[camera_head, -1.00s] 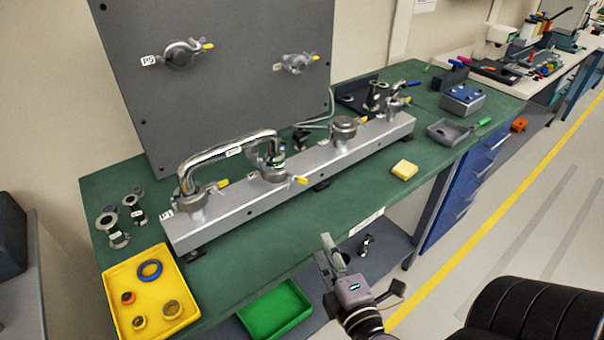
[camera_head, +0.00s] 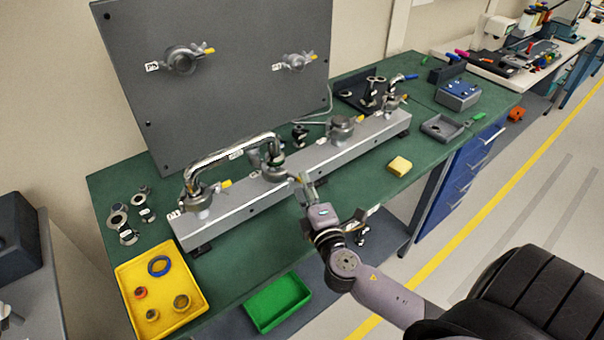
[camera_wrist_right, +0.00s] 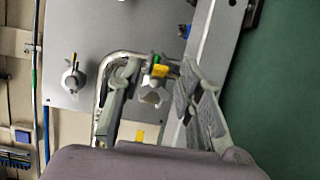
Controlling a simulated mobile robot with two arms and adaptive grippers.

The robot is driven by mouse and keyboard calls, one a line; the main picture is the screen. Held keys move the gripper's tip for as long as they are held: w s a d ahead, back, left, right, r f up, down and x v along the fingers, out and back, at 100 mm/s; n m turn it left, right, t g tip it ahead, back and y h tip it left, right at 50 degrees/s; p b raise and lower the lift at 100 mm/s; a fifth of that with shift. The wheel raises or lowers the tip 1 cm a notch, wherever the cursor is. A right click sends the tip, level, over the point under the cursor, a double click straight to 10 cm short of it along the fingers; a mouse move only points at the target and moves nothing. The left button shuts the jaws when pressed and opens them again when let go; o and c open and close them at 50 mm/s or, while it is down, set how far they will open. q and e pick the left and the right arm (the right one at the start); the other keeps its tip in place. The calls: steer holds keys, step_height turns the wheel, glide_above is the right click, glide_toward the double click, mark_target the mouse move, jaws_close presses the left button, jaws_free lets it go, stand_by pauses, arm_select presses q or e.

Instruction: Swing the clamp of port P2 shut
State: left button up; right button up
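The port P2 clamp (camera_head: 270,174) is a silver ring at the right end of the braided metal hose (camera_head: 232,147), on the grey manifold. Its yellow-tipped end points right, toward my right gripper (camera_head: 304,183); the tip is partly hidden by the fingers. How far the clamp stands open is too small to tell. In the right wrist view, my right gripper (camera_wrist_right: 160,98) is open, its fingers apart on either side of a silver fitting with a yellow tip (camera_wrist_right: 160,71). Contact cannot be told. My left gripper is not in view.
The manifold bar (camera_head: 235,199) runs across the green bench (camera_head: 345,190), with other ports along it. A yellow tray (camera_head: 186,318), a green tray (camera_head: 279,302) and a yellow block (camera_head: 400,166) are nearby. A grey upright panel (camera_head: 230,100) stands behind.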

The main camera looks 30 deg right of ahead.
steer(key=shift+x, duration=1.4)
steer(key=shift+c, duration=0.2)
jaws_close()
